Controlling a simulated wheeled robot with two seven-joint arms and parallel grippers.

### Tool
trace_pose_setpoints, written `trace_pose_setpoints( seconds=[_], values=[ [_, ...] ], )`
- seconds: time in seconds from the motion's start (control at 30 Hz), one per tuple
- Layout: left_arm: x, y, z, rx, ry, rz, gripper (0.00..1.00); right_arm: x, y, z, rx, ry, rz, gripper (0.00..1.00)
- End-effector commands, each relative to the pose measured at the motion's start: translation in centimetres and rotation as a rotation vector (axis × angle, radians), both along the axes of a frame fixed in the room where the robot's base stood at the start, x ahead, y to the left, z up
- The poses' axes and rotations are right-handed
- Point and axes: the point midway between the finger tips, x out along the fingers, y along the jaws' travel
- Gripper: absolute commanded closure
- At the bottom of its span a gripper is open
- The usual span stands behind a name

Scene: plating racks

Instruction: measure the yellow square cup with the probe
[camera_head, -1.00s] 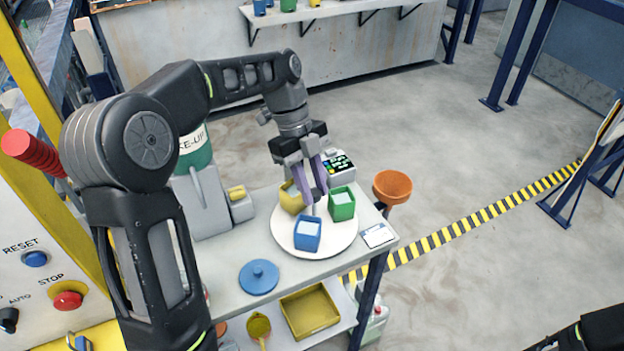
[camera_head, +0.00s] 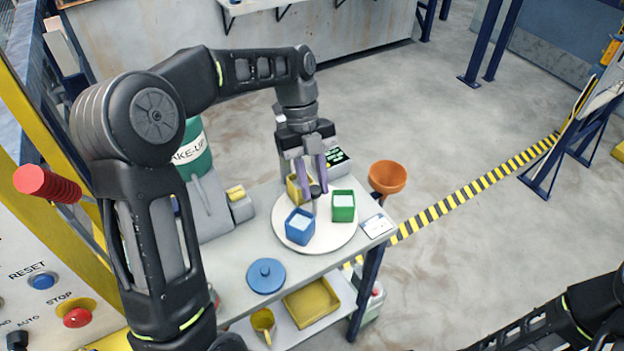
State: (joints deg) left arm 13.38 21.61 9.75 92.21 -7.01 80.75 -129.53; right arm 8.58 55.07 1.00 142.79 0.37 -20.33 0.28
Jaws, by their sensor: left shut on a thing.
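The yellow square cup (camera_head: 293,190) stands on a round white plate (camera_head: 335,243), partly hidden behind my left gripper. In the picture the probe is just right of the yellow cup, near the gap between the blue and green cups. Its tip is too small to place exactly. My right gripper is out of view.
A dark display unit (camera_head: 337,157) stands behind the plate, and an orange funnel (camera_head: 387,177) is right of it. A blue lid (camera_head: 266,276) lies on the table's front. A yellow tray (camera_head: 311,303) is on the lower shelf. A green-and-white drum (camera_head: 192,150) stands left.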

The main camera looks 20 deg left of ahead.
Motion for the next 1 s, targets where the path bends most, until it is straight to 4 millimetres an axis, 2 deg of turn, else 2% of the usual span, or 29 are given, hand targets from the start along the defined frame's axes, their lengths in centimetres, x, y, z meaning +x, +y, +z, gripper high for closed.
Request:
trace_pose_setpoints(
  seconds=[0.43,0.47,0.5,0.7,1.0],
  values=[
    [0.05,-0.03,0.12,0.001,-0.005,-0.013,1.0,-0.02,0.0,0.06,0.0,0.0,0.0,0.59],
    [0.05,-0.03,0.12,0.001,-0.005,-0.013,0.72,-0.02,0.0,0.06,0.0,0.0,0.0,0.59],
    [0.04,-0.04,0.11,0.001,-0.005,-0.013,0.69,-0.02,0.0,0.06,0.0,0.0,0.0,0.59],
    [0.0,-0.06,0.06,0.001,-0.002,-0.011,0.53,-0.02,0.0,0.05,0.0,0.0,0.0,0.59],
    [-0.02,-0.06,0.02,0.0,-0.001,-0.009,0.52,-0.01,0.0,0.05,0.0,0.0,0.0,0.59]
  ],
)
